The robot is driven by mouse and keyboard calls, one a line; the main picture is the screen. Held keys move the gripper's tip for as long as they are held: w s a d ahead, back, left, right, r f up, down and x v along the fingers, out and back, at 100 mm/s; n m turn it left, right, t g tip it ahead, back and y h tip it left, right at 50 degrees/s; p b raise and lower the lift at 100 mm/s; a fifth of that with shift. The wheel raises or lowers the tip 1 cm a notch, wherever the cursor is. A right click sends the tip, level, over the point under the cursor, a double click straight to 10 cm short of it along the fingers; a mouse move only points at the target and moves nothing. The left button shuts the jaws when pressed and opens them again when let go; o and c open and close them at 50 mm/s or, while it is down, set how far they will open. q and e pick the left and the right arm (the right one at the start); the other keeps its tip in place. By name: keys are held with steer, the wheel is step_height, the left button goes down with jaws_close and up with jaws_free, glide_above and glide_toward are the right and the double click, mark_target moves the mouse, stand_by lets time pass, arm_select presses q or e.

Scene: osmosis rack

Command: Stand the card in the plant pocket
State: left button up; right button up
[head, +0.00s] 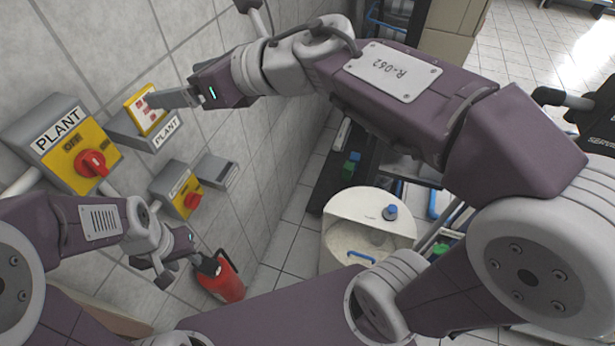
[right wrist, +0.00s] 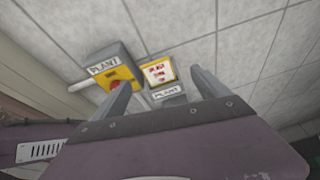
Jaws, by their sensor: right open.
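The card (head: 146,109), yellow-edged with red lettering on white, stands upright at the wall pocket labelled PLANT (head: 166,133). Its lower edge meets the pocket's front, and the card leans back toward the wall. In the right wrist view the card (right wrist: 159,71) shows above the PLANT label (right wrist: 168,92), between my fingers. My right gripper (head: 160,99) is open in front of the card, its fingers apart with no card clamped between them. My left gripper (head: 160,275) hangs low near the wall; its finger gap is unclear.
A yellow PLANT switch box (head: 75,148) with a red knob is left of the pocket. A smaller switch box (head: 178,190) and a grey holder (head: 217,172) are below. A red extinguisher (head: 222,280) stands by my left gripper. A white tub (head: 368,225) stands on the floor.

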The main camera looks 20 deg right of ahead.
steer(key=w+d+f+m+t+h, duration=0.35)
steer(key=w+d+f+m, duration=0.3)
steer(key=m, duration=0.75)
steer(key=d+f+m+g+h, duration=0.3)
steer(key=d+f+m+h, duration=0.4)
steer(key=d+f+m, duration=0.75)
steer(key=s+f+m+g, duration=0.4)
steer(key=s+f+m, duration=0.3)
steer(key=s+m, duration=0.1)
steer(key=s+d+f+m+g, duration=0.1)
steer(key=s+f+m+g, duration=0.3)
steer(key=s, duration=0.7)
step_height(320, 180, down, 3)
steer(key=m, duration=0.4)
steer(key=shift+m, duration=0.35)
